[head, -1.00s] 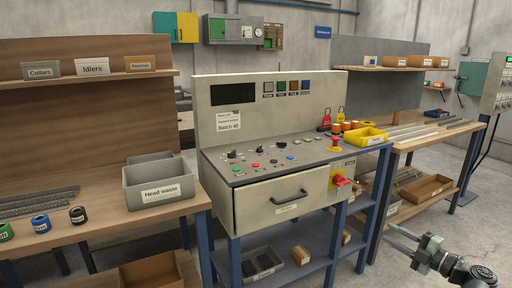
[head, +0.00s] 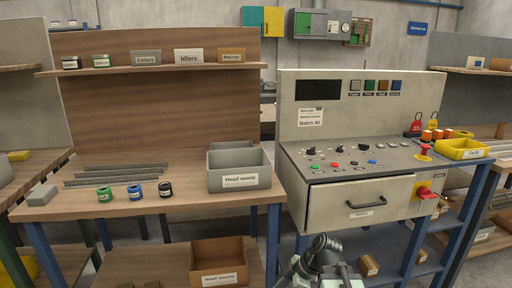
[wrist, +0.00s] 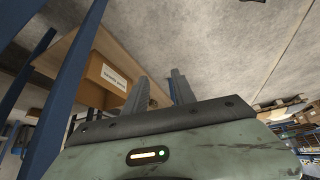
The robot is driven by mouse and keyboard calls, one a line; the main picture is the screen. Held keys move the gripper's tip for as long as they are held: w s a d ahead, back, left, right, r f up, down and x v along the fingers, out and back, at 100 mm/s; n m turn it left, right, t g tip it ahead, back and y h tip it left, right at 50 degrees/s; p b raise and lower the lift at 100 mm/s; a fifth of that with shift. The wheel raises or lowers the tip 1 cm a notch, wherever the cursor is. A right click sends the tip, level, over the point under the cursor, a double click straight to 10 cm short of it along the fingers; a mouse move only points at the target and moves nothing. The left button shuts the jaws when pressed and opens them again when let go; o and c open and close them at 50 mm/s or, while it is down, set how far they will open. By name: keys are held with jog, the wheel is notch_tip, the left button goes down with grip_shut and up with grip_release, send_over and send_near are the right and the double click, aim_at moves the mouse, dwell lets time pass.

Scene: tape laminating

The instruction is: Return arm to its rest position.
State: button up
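My arm (head: 318,268) shows at the bottom middle of the head view, low in front of the control console (head: 345,150). My gripper (wrist: 160,90) shows in the wrist view with its two fingers apart and nothing between them. Beyond the fingers are bare floor and a cardboard box on a low shelf. In the head view the fingertips cannot be made out.
A workbench (head: 120,208) with a grey bin (head: 240,182) labelled Head waste and several small rolls stands to the left. A brown box (head: 218,280) is on its lower shelf. The console's drawer (head: 360,205) is just above my arm. A yellow tray (head: 464,149) sits at the console's right end.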

jog(key=s+d+f+m+h, duration=0.25)
jog(key=d+m+h, duration=0.5)
jog(key=m, duration=1.05)
notch_tip(320, 180, up, 30)
jog(key=d+y+p, duration=0.1)
jog(key=p, duration=2.9)
jog(key=shift+w+d+f+n+g, duration=0.2)
jog(key=shift+d+n+g, duration=0.1)
jog(key=shift+g, duration=0.1)
jog(key=shift+d, duration=0.1)
